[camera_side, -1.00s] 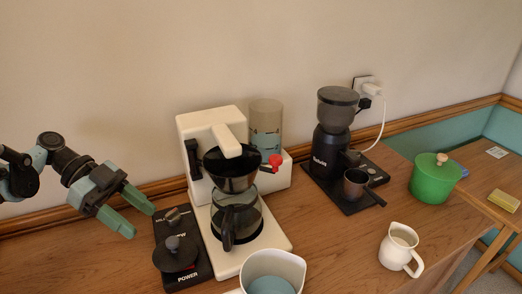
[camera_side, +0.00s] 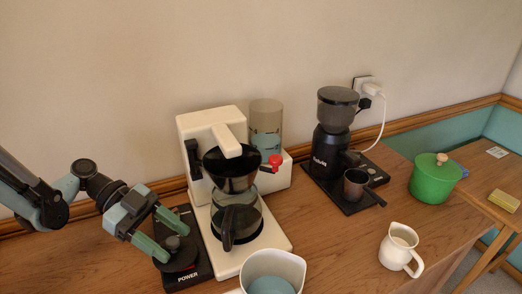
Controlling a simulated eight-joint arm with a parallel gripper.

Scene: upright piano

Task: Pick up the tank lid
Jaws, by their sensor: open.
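A dark round disc with a small knob on top, which looks like the tank lid (camera_side: 184,262), lies on the black panel marked POWER, left of the white coffee maker (camera_side: 207,126). The clear water tank (camera_side: 266,128) stands at the back right of the coffee maker, partly filled. My gripper (camera_side: 177,246) is open and empty. Its two green fingers point down to the right, and in this view the lid's knob shows between their tips. I cannot tell whether the fingers touch the lid. The upper finger hides part of the panel.
The glass carafe (camera_side: 238,222) stands under the black filter basket (camera_side: 230,172). A white jug (camera_side: 272,272) is at the front. A black grinder (camera_side: 328,150), a small white pitcher (camera_side: 398,250) and a green pot (camera_side: 434,182) stand to the right. The table's left part is clear.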

